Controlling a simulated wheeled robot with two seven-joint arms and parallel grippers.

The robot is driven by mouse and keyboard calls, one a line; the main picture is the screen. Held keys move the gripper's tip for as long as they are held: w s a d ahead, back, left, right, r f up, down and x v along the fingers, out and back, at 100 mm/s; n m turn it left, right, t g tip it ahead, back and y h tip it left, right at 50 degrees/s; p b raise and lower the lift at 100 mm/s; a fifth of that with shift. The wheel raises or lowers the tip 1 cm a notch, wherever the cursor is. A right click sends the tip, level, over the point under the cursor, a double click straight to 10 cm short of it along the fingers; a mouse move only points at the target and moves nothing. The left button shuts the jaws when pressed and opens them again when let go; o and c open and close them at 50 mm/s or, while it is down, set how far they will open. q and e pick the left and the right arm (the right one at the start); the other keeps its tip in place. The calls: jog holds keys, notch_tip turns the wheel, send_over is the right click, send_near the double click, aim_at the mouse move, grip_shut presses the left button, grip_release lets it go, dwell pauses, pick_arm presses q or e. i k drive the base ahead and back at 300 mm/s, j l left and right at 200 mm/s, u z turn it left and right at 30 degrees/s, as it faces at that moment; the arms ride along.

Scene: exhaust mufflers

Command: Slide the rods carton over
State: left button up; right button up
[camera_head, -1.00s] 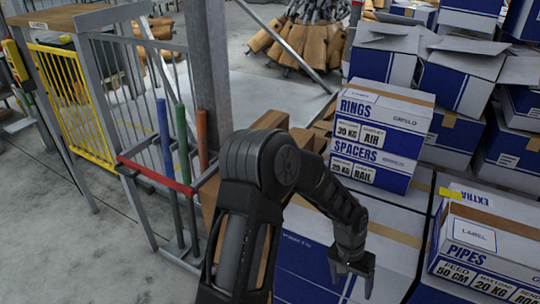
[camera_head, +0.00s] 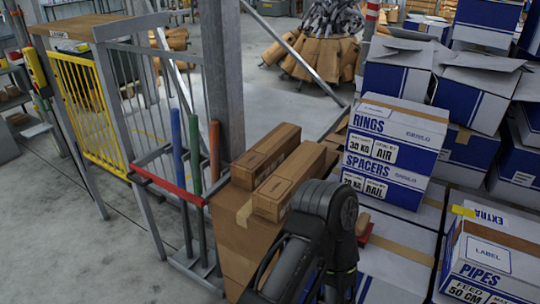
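No label reading "rods" is legible in view. Two long narrow brown cartons lie side by side: a rear one (camera_head: 264,150) and a front one (camera_head: 290,182). They rest on a larger brown carton (camera_head: 232,230) just right of the rod rack. One of my arms rises from the bottom centre, its dark elbow close to the front narrow carton's near right end. The arm hides what lies behind it. Neither gripper's fingers show, so I cannot tell whether anything is touched.
A blue-and-white carton marked Rings and Spacers (camera_head: 391,150) stands right of the narrow cartons. A Pipes carton (camera_head: 488,255) is at the lower right. A rack (camera_head: 165,180) with blue, green and red rods stands left. Grey floor (camera_head: 70,235) is clear at lower left.

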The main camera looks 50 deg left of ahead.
aim_at(252, 167)
jog(key=i, duration=0.5)
jog(key=u, duration=1.95)
